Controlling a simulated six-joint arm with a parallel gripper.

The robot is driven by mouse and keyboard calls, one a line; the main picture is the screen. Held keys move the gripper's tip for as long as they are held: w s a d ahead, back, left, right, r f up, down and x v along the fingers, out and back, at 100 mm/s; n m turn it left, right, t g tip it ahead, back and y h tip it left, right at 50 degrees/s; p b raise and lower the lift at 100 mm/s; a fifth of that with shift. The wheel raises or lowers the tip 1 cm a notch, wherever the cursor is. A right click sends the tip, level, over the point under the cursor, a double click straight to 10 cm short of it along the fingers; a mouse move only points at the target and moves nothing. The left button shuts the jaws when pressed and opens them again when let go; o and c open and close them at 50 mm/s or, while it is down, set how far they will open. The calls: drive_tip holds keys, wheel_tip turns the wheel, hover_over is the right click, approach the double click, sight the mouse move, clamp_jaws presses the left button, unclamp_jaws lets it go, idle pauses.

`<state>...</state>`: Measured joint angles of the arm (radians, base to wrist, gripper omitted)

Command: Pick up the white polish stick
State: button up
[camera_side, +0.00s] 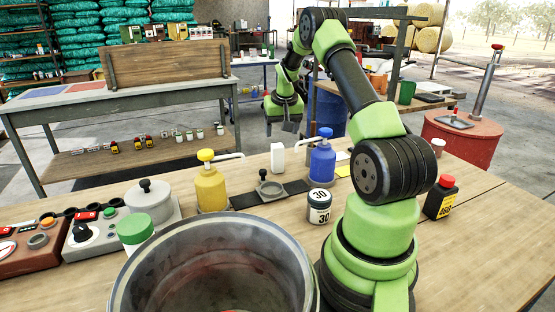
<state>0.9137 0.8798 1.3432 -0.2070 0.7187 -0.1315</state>
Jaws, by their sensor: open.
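A small white upright block (277,157) with rounded edges stands on the wooden bench, left of the blue pump bottle. It may be the white polish stick, but I cannot tell for sure. My gripper (282,125) hangs at the end of my green and black arm, above and behind the white block in the picture. It is open and looks empty, and it is apart from the block. The fingers are small and dark in this view.
A yellow pump bottle (211,182), a blue pump bottle (322,161) and a jar marked 30 (318,207) stand close to the block. A large metal bucket (299,262) fills the front. A black bottle (440,197) stands right of my base.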

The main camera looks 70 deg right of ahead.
sight(278, 145)
drive_tip(key=x, duration=0.7)
drive_tip(key=shift+w+d+f, duration=0.2)
drive_tip(key=shift+w+d, duration=0.05)
drive_tip(key=shift+w, duration=0.1)
drive_tip(key=c, duration=1.1)
